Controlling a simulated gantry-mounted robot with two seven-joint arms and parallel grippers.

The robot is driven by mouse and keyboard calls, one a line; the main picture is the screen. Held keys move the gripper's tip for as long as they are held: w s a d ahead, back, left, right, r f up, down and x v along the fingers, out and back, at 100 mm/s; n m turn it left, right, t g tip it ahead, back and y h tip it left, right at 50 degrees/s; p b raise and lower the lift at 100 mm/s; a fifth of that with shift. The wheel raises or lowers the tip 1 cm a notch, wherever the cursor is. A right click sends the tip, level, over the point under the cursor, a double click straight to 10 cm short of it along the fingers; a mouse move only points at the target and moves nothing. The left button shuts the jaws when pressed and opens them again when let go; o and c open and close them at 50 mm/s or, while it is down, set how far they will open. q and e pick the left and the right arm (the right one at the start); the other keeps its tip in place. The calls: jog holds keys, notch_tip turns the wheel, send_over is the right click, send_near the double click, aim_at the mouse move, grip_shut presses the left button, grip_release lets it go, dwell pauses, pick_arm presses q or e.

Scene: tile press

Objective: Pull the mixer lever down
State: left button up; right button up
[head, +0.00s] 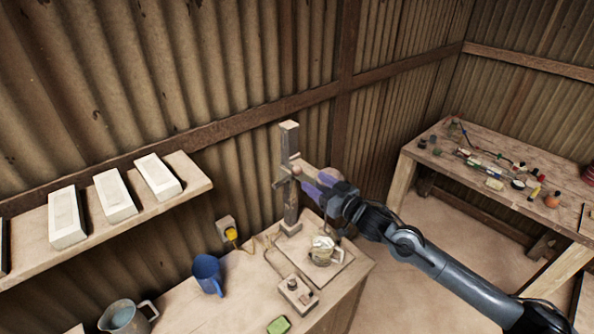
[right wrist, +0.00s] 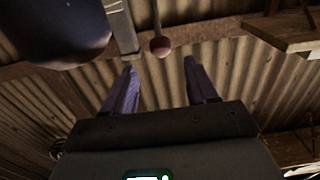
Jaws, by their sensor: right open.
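The mixer stand is a pale upright post (head: 290,205) on the bench against the corrugated wall. Its lever ends in a small brown ball knob (head: 297,170), which also shows in the right wrist view (right wrist: 160,46) at the end of a thin rod (right wrist: 157,16). My right gripper (head: 308,186) reaches in from the right beside the post. In the right wrist view its two purple fingers (right wrist: 160,75) are spread apart, with nothing between them. The knob appears in line with the gap, past the fingertips; no contact is visible. My left gripper is not in view.
A shelf (head: 190,172) with white blocks is at left. A cluttered workbench (head: 478,190) stands at right.

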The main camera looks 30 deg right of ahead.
aim_at(301, 172)
jog(key=w, duration=0.2)
jog(key=w+a+p, duration=0.1)
jog(key=w, duration=0.4)
jog(key=shift+w+a+r+p, duration=0.1)
jog(key=shift+w+a+p, duration=0.1)
jog(key=shift+a+p, duration=0.1)
jog(key=shift+w+a, duration=0.1)
jog(key=shift+w, duration=0.5)
grip_shut()
